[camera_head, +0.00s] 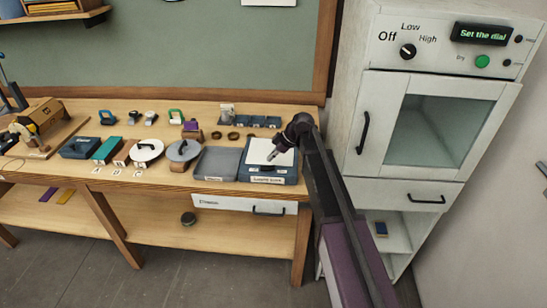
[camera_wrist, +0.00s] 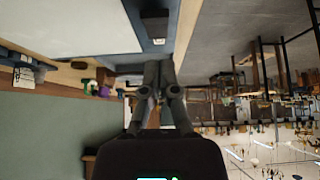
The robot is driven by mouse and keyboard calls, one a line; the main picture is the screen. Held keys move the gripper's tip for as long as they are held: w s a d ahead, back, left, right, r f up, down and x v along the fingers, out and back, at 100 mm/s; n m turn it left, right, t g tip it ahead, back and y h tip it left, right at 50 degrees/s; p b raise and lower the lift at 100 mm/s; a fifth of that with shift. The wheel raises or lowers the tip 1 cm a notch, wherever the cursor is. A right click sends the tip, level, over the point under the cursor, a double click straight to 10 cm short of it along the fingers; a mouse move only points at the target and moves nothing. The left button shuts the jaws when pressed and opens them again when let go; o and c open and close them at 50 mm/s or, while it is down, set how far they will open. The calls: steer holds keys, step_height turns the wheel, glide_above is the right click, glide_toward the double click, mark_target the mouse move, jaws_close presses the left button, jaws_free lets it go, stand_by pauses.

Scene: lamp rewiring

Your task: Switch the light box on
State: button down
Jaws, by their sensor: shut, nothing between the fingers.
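The light box (camera_head: 291,172) is a blue-grey box with a pale top panel, near the right end of the bench top. A small dark part, perhaps its switch, shows on its front rim (camera_head: 267,168). In the wrist view the pale panel (camera_wrist: 70,28) fills the upper left, with a black block (camera_wrist: 155,24) on the rim beside it. My gripper (camera_head: 272,156) is shut and empty, over the front part of the light box. In the wrist view its fingertips (camera_wrist: 158,68) are together, close to the black block. I cannot tell whether they touch it, or whether the panel is lit.
A grey tray (camera_head: 216,164) lies left of the light box. Discs on stands (camera_head: 184,151), small boxes (camera_head: 80,148) and several small parts line the bench (camera_head: 60,183). A white cabinet (camera_head: 375,90) with a dial stands to the right. A drawer (camera_head: 240,204) hangs under the bench.

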mark_target(268, 168)
steer(key=shift+d+f+b, duration=0.15)
steer(key=shift+f+b, duration=0.4)
steer(key=shift+f, duration=0.15)
steer(key=shift+d+f+b, duration=0.1)
steer(key=shift+f+b, duration=0.4)
steer(key=shift+f, duration=0.2)
steer(key=shift+a, duration=0.1)
